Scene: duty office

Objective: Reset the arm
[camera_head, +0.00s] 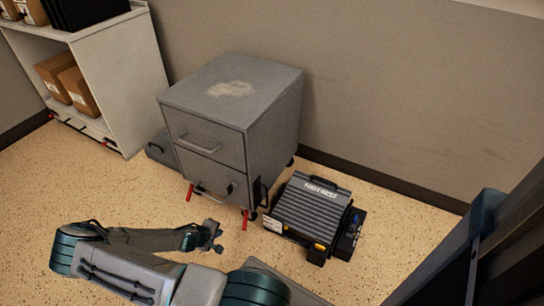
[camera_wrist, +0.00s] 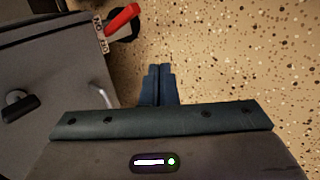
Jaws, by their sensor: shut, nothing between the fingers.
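My gripper (camera_head: 212,235) is at the end of my arm, low in front of the grey two-drawer cabinet (camera_head: 208,147) in the head view. In the wrist view my gripper's two dark blue fingers (camera_wrist: 157,84) lie side by side, shut with nothing between them. The cabinet's grey face (camera_wrist: 50,75) fills the left of the wrist view, with a handle and a red part beside it. My arm is bent and extends across the lower left of the head view. I cannot tell the exact gap between the fingers and the cabinet.
A grey ridged case (camera_head: 312,212) stands on the floor right of the cabinet. A white shelf (camera_head: 130,85) with cardboard boxes (camera_head: 77,91) is at the upper left. A dark panel (camera_head: 478,250) rises at the right edge.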

